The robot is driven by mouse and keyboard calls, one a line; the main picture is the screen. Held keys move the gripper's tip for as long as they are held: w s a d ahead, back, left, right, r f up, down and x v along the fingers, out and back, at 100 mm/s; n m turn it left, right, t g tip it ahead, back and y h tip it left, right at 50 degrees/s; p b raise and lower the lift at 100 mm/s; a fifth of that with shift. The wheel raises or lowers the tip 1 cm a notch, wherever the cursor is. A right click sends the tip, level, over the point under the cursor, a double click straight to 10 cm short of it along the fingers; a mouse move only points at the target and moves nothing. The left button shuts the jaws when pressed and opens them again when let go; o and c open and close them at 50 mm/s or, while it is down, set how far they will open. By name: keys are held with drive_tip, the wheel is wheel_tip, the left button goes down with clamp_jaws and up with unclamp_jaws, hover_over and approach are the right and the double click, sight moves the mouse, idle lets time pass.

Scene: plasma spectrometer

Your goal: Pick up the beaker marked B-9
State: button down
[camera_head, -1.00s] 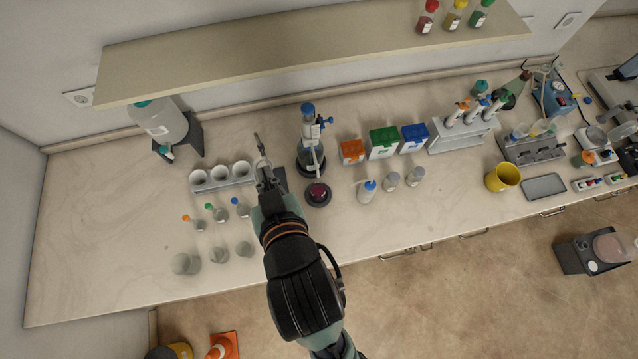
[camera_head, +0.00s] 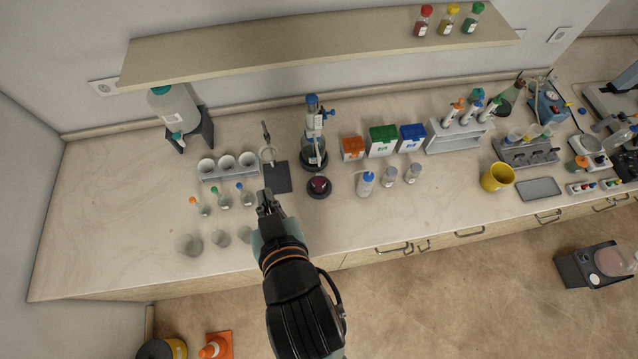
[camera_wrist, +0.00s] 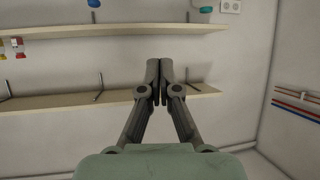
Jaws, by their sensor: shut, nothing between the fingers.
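Three clear glass beakers stand near the front left of the bench: a wider one at left (camera_head: 189,244), a middle one (camera_head: 220,235) and a right one (camera_head: 245,234). I cannot read any marking, so I cannot tell which is B-9. My gripper (camera_head: 266,200) is just above and right of the right beaker in the head view, apart from it. Its fingers are together and empty. In the wrist view my gripper (camera_wrist: 160,78) is shut and faces the wall and shelves; no beaker shows there.
Small flasks with orange, green and blue caps (camera_head: 222,200) stand behind the beakers. Behind them is a grey rack (camera_head: 230,172) with white cups. A dark-based stand (camera_head: 278,180) and a round dark device (camera_head: 319,187) are to the right. The far left bench is clear.

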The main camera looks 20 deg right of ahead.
drive_tip(key=shift+c, duration=1.1)
unclamp_jaws()
